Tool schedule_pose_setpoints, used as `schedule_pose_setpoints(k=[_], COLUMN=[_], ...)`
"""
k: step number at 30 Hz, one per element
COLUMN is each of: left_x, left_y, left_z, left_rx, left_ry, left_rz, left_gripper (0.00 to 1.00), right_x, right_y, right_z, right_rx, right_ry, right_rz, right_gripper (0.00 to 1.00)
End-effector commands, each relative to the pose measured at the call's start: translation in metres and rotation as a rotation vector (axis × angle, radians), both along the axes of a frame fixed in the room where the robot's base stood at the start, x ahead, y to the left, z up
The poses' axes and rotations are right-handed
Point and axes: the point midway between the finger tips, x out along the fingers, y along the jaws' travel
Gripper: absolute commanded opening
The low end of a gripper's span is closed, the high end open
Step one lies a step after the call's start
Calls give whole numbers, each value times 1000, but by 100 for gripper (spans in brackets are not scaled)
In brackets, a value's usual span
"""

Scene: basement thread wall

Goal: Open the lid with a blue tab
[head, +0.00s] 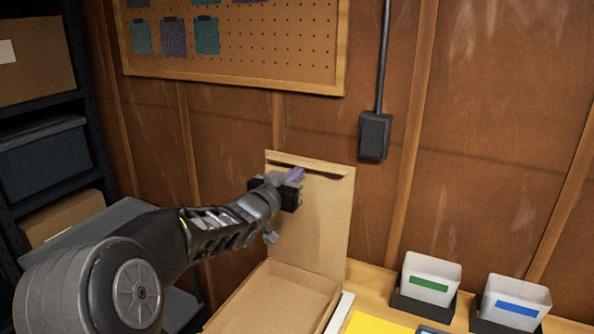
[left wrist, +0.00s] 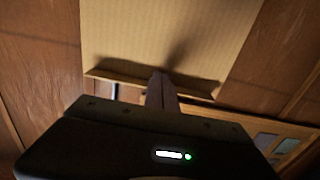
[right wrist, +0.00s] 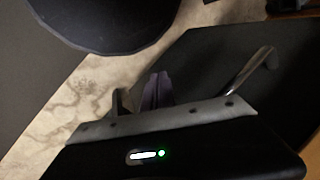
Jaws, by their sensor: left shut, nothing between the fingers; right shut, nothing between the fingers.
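A cardboard box (head: 278,300) stands on the bench with its lid (head: 325,225) standing up, nearly vertical, near the wall. The lid's inner face and its folded top flap also show in the left wrist view (left wrist: 165,35). No blue tab shows on this lid. My left gripper (head: 297,174) is shut and empty in front of the upper part of the lid; whether it touches the lid I cannot tell. In the right wrist view my right gripper (right wrist: 157,88) is shut and empty, away from the box.
Right of the box are two white containers in black holders, one with a green label (head: 429,284), one with a blue label (head: 517,308). A yellow sheet (head: 378,323) lies in front. A pegboard (head: 245,45) and dark electrical box (head: 375,136) are on the wall; shelves stand left.

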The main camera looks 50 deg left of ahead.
Motion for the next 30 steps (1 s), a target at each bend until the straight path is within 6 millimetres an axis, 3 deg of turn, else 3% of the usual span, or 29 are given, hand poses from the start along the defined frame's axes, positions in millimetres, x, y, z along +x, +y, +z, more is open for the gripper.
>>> schedule_pose_setpoints(k=[4,17,25,30], left_x=[10,15,60,70], left_y=[4,5,21,25], left_z=[0,-1,-3,-2], left_rx=[0,0,0,-1], left_ry=[0,0,2,-1], left_rz=[1,0,0,1], left_gripper=[0,0,0,0], right_x=[-1,-1,0,0], right_y=[0,0,0,0], right_z=[3,2,-3,-3], right_rx=[-1,-1,0,1], right_ry=[1,1,0,-1], right_rz=[-1,-1,0,1], right_gripper=[0,0,0,0])
